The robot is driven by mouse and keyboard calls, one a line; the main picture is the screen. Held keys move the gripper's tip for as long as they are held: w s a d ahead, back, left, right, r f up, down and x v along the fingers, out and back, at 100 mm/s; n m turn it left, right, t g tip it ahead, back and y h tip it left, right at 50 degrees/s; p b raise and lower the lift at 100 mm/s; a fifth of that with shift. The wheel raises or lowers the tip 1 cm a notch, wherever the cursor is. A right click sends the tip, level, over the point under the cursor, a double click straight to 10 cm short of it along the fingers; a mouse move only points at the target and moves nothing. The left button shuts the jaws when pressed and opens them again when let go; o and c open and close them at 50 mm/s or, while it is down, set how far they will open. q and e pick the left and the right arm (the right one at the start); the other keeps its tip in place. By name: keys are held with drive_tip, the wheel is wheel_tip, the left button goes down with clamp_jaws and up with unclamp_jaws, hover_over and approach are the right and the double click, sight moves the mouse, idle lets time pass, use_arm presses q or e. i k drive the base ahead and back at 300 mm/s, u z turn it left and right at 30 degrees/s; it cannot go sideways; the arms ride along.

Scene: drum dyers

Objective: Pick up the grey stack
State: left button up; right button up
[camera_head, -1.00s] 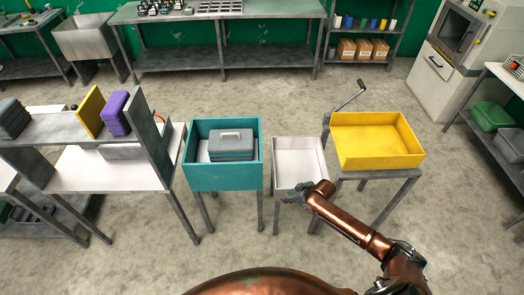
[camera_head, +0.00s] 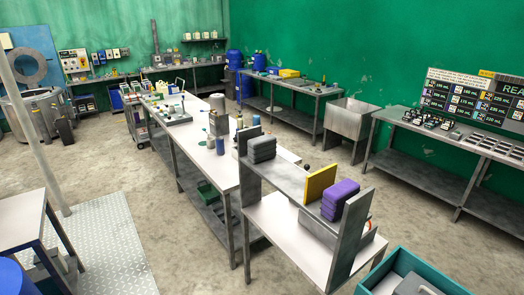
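A dark grey stack (camera_head: 262,149) of flat, rounded pieces stands on the raised grey shelf (camera_head: 283,178), at its far left end beside an upright grey panel. A purple stack (camera_head: 339,201) stands on the same shelf toward its near right end, with a yellow divider (camera_head: 319,183) between the two stacks. A teal bin (camera_head: 440,270) at the bottom right holds a lighter grey object (camera_head: 412,286), partly cut off by the frame edge. Neither of my grippers is in view.
A long white-topped table (camera_head: 215,175) with bottles runs behind the shelf. A grey sink (camera_head: 347,120) and steel benches line the green wall. A metal-edged table (camera_head: 20,218) and a pale post (camera_head: 35,120) stand at left. Open floor lies between (camera_head: 150,215).

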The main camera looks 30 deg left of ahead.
sight(263, 148)
drive_tip(key=u, duration=0.75)
drive_tip(key=i, duration=1.55)
drive_tip(key=u, duration=0.45)
